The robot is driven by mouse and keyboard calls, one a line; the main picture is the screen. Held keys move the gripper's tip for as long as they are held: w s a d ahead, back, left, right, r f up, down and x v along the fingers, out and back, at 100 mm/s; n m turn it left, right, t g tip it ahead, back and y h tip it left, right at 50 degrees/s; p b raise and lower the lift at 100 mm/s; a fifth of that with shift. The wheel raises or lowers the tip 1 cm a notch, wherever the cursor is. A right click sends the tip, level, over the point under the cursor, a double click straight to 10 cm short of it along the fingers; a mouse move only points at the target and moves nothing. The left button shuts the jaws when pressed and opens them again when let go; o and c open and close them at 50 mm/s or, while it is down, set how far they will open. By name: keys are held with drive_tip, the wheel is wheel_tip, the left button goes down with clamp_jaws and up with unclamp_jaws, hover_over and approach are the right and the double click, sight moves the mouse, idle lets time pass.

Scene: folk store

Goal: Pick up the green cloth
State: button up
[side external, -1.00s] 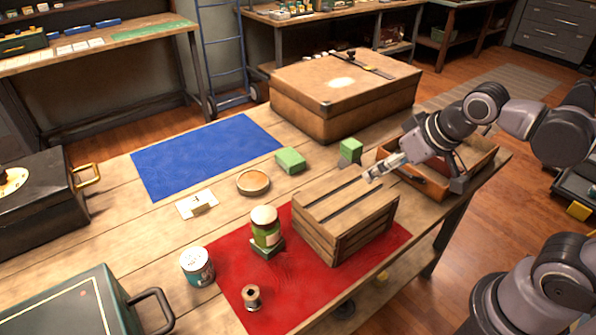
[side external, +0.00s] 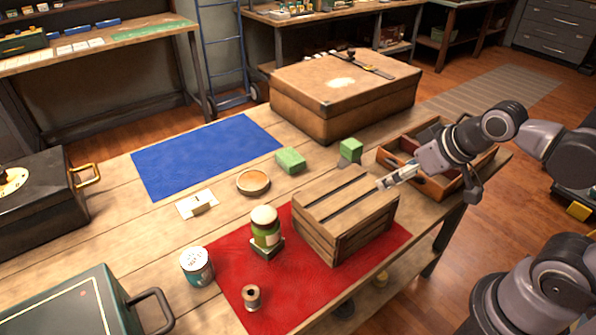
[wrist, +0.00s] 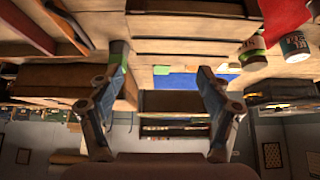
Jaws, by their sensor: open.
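A flat green block-like piece (side external: 291,160), possibly the folded green cloth, lies on the table right of the blue mat. It also shows small in the wrist view (wrist: 161,70), between the fingers. A second green piece (side external: 351,146), more cube-shaped, sits by the brown case on a dark base. I cannot tell for sure which is cloth. My gripper (side external: 382,184) is open and empty, over the right end of the slatted wooden crate (side external: 330,232), apart from both green pieces. The wrist view shows its two fingers spread (wrist: 162,62).
A wooden tray (side external: 398,181) stands under my wrist and a large brown case (side external: 300,115) behind. A red mat (side external: 300,290) carries the crate, a jar (side external: 265,227) and a spool (side external: 251,297). A tin (side external: 196,267) stands left. The blue mat (side external: 205,155) is bare.

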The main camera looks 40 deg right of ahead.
idle(0.3)
drive_tip(key=o, duration=0.5)
drive_tip(key=shift+c, duration=0.2)
drive_tip(key=shift+r, duration=0.1)
